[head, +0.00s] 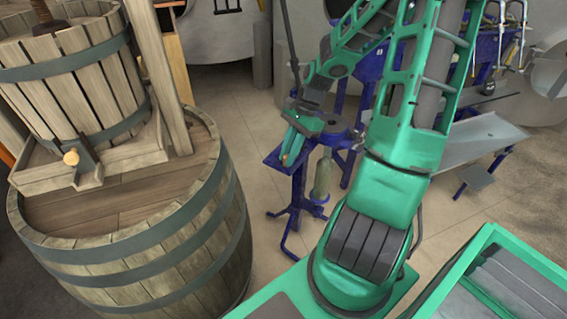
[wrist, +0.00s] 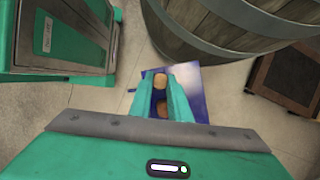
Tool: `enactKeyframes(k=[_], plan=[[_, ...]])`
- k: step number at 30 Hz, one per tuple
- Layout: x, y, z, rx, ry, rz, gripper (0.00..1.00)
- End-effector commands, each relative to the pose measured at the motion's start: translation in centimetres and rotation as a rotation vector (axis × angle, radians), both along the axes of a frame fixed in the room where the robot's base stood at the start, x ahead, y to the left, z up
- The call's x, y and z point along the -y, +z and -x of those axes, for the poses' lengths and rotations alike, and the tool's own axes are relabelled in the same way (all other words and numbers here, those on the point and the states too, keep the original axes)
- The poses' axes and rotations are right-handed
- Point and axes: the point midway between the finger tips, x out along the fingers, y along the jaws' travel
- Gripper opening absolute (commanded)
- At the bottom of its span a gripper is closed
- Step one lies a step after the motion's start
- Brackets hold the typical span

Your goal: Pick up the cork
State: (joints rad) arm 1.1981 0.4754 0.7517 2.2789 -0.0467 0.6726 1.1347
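In the wrist view, a tan cork (wrist: 160,81) shows between the tips of my gripper (wrist: 162,84), over a small blue plate (wrist: 198,88). The gripper's two green fingers stand a narrow gap apart, with the cork filling most of that gap. I cannot tell whether the fingers touch it. A second, darker brown piece (wrist: 161,107) shows between the fingers, nearer the wrist; I cannot tell what it is. In the head view, my gripper (head: 287,152) points down at the blue stand's plate (head: 272,158). The cork is too small to make out there.
A wooden barrel (head: 130,240) bearing a slatted press (head: 70,75) stands at the left; the wrist view shows a barrel (wrist: 235,25) too. The blue stand (head: 298,190) has splayed legs. A metal chute (head: 470,148) is at the right. Bare floor (head: 235,110) lies between barrel and stand.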

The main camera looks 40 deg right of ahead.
Motion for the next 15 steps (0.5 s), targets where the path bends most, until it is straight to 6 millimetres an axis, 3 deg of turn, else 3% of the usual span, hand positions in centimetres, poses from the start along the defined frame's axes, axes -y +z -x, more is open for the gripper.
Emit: enactKeyframes(k=[15], plan=[[0.03,0.31,-0.05,0.001,0.000,0.001,0.00]])
